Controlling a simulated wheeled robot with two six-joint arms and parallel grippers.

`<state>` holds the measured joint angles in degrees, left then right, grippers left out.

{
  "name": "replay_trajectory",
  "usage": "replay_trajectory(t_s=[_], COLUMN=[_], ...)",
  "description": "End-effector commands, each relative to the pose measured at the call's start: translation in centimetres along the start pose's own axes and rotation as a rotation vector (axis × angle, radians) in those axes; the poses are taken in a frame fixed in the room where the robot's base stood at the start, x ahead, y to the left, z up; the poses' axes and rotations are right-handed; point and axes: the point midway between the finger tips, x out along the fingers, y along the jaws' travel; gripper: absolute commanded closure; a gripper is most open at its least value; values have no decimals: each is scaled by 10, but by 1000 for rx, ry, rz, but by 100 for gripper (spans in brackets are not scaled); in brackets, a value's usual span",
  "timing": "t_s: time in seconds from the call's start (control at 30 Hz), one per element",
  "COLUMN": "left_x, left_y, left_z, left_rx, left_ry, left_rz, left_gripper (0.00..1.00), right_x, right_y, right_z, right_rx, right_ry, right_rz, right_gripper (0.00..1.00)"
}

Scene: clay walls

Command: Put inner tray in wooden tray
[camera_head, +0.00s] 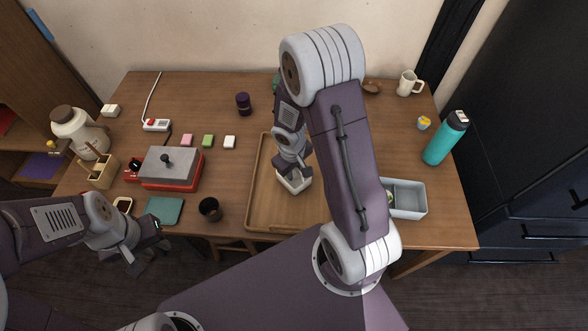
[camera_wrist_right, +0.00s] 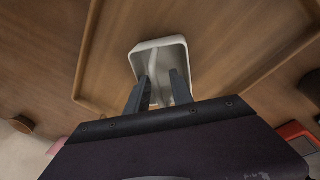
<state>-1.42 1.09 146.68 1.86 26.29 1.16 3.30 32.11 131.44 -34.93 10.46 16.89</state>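The wooden tray (camera_head: 258,208) lies flat near the table's front middle, partly hidden by my right arm. The inner tray (camera_head: 296,186), small and whitish, rests inside it. In the right wrist view the inner tray (camera_wrist_right: 180,50) shows a low divider, and the wooden tray (camera_wrist_right: 85,60) surrounds it. My right gripper (camera_wrist_right: 160,78) is open, its fingertips within the inner tray's outline, one on each side of the divider, with a gap between them. My left gripper (camera_head: 143,262) hangs empty and open in front of the table's left front edge.
A grey divided box (camera_head: 408,211) stands right of the wooden tray. A dark cup (camera_head: 210,209), green cloth (camera_head: 164,210) and red-based appliance (camera_head: 171,169) are on the left. A teal bottle (camera_head: 440,145) stands at the right.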

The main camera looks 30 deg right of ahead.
Motion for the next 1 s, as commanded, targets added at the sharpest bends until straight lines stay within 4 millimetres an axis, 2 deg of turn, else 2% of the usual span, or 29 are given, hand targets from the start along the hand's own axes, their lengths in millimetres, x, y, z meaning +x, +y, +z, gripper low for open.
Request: replay_trajectory(t_s=[0.23,0.4,0.53,0.73,0.8,0.9,1.0], left_x=[-40,-56,-60,-61,-60,-60,-60], left_y=[1,1,1,1,1,1,1], left_z=[-4,-6,-6,-6,-6,-6,-6], left_rx=[0,0,0,0,0,0,0], left_ry=[0,0,0,0,0,0,0], left_rz=[0,0,0,0,0,0,0], left_gripper=[72,72,72,72,72,72,72], right_x=[-62,-99,-116,-123,-132,-155,-168], right_y=[2,1,1,0,-6,-27,-44], right_z=[-2,-2,-1,0,7,33,52], right_rx=[0,1,-1,1,39,159,248], right_ry=[4,3,2,0,2,0,-7], right_rz=[1,1,1,-1,-14,-68,-117], right_gripper=[72,72,72,72,72,72,72])
